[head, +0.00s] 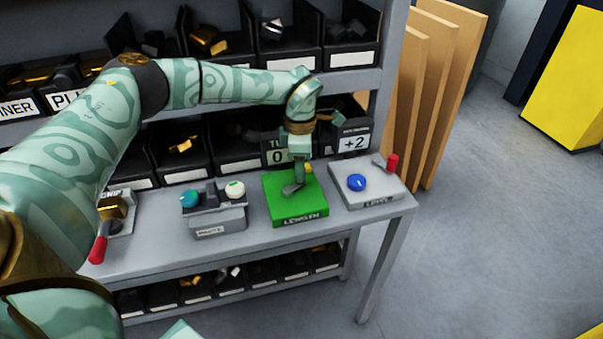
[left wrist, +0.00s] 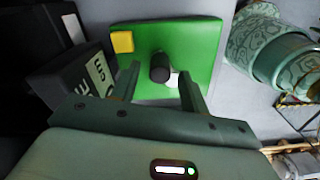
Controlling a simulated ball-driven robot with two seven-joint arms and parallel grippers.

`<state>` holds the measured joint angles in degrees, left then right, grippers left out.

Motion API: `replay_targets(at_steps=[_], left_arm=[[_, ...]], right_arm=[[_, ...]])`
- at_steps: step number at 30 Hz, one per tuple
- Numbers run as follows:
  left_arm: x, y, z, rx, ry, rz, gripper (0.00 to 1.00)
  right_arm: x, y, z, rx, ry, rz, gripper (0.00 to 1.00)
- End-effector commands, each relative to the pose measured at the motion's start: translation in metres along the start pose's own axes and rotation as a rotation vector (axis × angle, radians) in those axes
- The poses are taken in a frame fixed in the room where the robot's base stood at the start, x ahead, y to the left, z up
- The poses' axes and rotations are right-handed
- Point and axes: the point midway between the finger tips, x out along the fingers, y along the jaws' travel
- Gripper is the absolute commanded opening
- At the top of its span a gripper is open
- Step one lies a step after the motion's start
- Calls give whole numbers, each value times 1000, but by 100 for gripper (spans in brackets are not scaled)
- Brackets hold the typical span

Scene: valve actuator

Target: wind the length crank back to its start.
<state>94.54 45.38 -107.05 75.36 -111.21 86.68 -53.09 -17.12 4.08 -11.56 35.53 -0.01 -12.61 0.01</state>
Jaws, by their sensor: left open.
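The green box labelled LENGTH (head: 283,212) stands on the grey bench. In the left wrist view the green box (left wrist: 204,45) fills the upper middle, with a yellow patch (left wrist: 122,42) at one corner. The dark round knob of the length crank (left wrist: 160,67) stands up from it, with a pale part beside it. My left gripper (head: 293,189) is over the box, pointing down. In the left wrist view its open fingers (left wrist: 158,78) are on either side of the knob, with gaps visible. In the head view the gripper mostly hides the crank. My right gripper is not in view.
A grey box with a blue knob (head: 357,182) and red-handled lever (head: 391,164) stands right, below a +2 display (head: 353,143). A display showing 0 (head: 277,157) is behind the green box. Left are a two-button box (head: 220,221) and a red-handled crank (head: 98,249). Shelved bins stand behind.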

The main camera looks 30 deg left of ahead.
Motion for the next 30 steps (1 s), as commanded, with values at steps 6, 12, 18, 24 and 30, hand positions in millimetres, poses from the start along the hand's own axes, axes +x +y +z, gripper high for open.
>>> replay_targets(at_steps=[6,12,18,24,30], left_arm=[[21,0,0,0,-1,0,45],[22,0,0,0,-1,1,45],[22,0,0,0,-1,1,14],[21,0,0,-1,-1,1,0],[19,1,0,-32,-2,2,0]], right_arm=[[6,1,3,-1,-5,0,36],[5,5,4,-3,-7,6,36],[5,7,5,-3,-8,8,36],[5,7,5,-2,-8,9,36],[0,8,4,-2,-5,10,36]])
